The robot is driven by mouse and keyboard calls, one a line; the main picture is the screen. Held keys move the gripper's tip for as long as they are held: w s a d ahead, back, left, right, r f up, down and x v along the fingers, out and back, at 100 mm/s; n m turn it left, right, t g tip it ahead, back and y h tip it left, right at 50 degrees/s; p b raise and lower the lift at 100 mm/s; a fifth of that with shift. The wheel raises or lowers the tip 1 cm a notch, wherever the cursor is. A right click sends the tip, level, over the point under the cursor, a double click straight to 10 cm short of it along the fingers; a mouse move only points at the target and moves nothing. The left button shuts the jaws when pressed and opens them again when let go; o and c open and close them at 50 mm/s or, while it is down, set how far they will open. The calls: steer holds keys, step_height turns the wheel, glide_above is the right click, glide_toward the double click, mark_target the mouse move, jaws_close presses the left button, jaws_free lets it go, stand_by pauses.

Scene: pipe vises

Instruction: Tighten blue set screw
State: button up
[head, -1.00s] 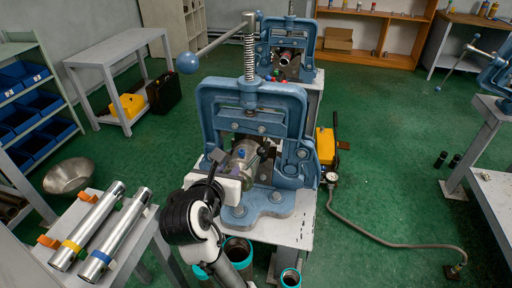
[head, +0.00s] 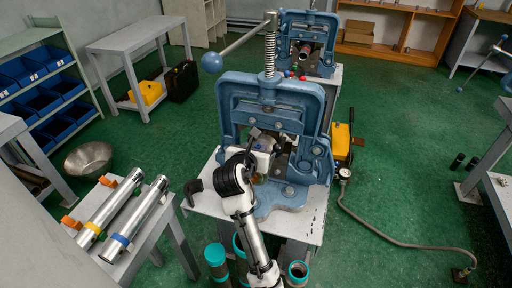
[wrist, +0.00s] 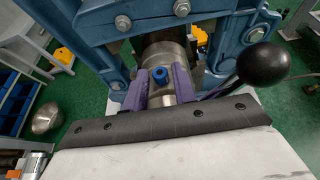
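The collar sits inside the blue pipe vise (head: 268,118). In the head view my gripper is at the vise's front opening, and my white wrist hides much of the collar.
A black ball knob (wrist: 263,65) on a lever is close to the right of my fingers. Two pipes (head: 137,222) lie on a side table at left. Teal-rimmed pipes (head: 216,262) stand below the vise table.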

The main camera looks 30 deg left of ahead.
steer(key=shift+c, duration=0.4)
jaws_close()
steer(key=shift+a+h, duration=0.1)
steer(key=shift+h, duration=0.2)
